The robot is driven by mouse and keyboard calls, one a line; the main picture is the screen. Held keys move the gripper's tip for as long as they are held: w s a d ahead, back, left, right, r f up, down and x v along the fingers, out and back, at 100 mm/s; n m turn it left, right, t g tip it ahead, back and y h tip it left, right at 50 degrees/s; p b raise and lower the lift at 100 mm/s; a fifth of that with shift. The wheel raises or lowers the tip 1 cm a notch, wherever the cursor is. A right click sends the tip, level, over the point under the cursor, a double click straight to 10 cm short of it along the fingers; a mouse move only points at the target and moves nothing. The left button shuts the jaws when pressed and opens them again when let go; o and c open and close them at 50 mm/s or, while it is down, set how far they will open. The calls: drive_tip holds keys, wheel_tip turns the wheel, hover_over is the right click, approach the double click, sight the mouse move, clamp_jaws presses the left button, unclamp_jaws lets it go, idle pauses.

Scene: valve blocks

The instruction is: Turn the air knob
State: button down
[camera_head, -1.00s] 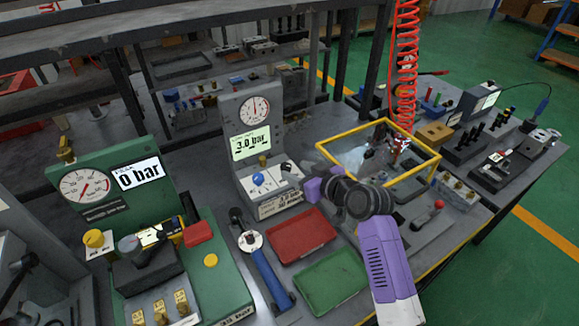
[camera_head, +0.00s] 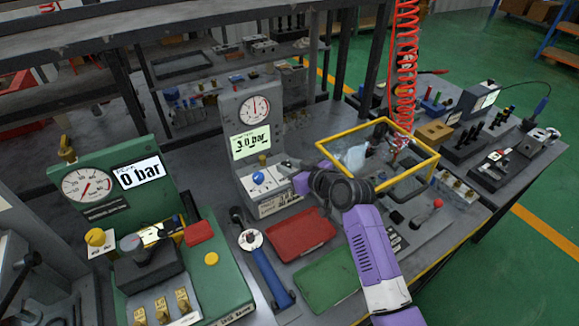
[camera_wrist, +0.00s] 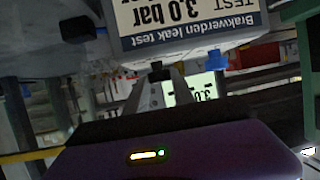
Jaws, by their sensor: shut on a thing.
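The grey leak-test station (camera_head: 240,112) stands at the middle of the bench, with a round gauge and a screen reading 3.0 bar. A blue knob (camera_head: 258,178) sits on its sloped white panel and also shows in the wrist view (camera_wrist: 216,58). My gripper (camera_head: 303,182) is at the right end of that panel. In the wrist view its fingers (camera_wrist: 157,84) are shut on a small part just below the printed label, which I take for the air knob. That knob is mostly hidden by the fingers.
A red tray (camera_head: 275,240) and a green tray (camera_head: 305,288) lie in front of the station. A green station (camera_head: 215,262) reading 0 bar stands at the left. A yellow-framed box (camera_head: 405,182) is right of my arm. A blue-handled tool (camera_head: 268,275) lies beside the trays.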

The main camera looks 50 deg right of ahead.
drive_tip(key=shift+a+r+m+h+p, duration=0.15)
drive_tip(key=shift+m+h+p, duration=0.15)
drive_tip(key=shift+p, duration=0.55)
drive_tip(key=shift+a+m+g+h+p, duration=0.15)
drive_tip(key=shift+m+g+h+p, duration=0.4)
drive_tip(key=shift+p, duration=0.65)
drive_tip(key=shift+w+a+m+h+p, duration=0.15)
drive_tip(key=shift+m+h+p, duration=0.3)
drive_tip(key=shift+m+h, duration=0.55)
drive_tip(key=shift+f+m+g+h+b, duration=0.3)
drive_tip(key=shift+m+g+h+b, duration=0.15)
drive_tip(key=shift+h+b, duration=0.15)
drive_tip(key=h+b, duration=0.1)
drive_tip(key=m+g+b, duration=0.1)
drive_tip(key=b, duration=0.1)
drive_tip(key=shift+w+a+f+m+h, duration=0.1)
drive_tip(key=shift+w+a+m+h, duration=0.05)
drive_tip(key=shift+m+h, duration=0.2)
drive_tip(key=m+g+h+b, duration=0.1)
drive_tip(key=b, duration=0.1)
drive_tip(key=shift+w+m+b, duration=0.1)
drive_tip(key=shift+m+b, duration=0.15)
drive_tip(key=shift+b, duration=0.05)
drive_tip(key=shift+m+g+h+b, duration=0.4)
drive_tip(key=shift+g+b, duration=0.2)
drive_tip(key=shift+b, duration=0.1)
drive_tip(key=shift+r+g, duration=0.2)
drive_tip(key=shift+g, duration=0.1)
